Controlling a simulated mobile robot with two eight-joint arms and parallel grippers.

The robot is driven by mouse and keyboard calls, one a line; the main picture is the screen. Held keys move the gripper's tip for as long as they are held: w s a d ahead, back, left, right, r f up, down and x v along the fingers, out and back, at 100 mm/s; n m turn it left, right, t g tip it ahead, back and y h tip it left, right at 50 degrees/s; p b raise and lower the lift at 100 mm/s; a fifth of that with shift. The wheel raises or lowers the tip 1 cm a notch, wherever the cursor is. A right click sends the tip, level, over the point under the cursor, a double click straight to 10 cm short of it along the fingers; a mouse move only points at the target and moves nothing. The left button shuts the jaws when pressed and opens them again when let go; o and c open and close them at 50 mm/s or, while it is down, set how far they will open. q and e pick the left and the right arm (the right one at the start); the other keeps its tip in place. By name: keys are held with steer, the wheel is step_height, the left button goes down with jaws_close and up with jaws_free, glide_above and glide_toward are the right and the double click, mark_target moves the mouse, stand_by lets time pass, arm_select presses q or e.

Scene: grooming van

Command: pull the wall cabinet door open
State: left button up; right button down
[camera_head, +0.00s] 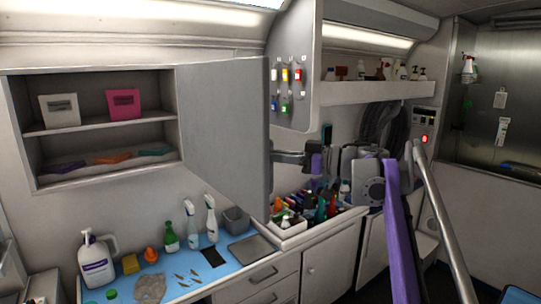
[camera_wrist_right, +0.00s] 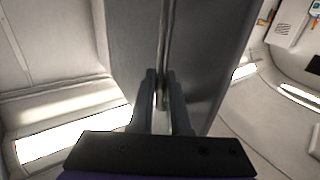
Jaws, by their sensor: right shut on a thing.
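The wall cabinet (camera_head: 28,133) is at the left in the head view, and its shelves show. Its grey door (camera_head: 222,130) stands swung out from the right side of the opening, with its free edge towards the right of the picture. My right gripper (camera_head: 277,156) reaches in from the right at that edge. In the right wrist view the fingers (camera_wrist_right: 163,100) are shut on the thin upright door handle (camera_wrist_right: 164,45), beside the door panel (camera_wrist_right: 205,55). The handle is mostly hidden in the head view. My left gripper is not in view.
Under the door, the blue-topped counter (camera_head: 210,257) holds spray bottles and a jug (camera_head: 96,260). A bottle tray (camera_head: 290,232) stands below my gripper.

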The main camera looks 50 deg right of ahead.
stand_by(0.4)
steer(key=c, duration=0.9)
jaws_free()
steer(key=b+v, duration=0.1)
steer(key=v, duration=1)
steer(key=shift+f, duration=0.1)
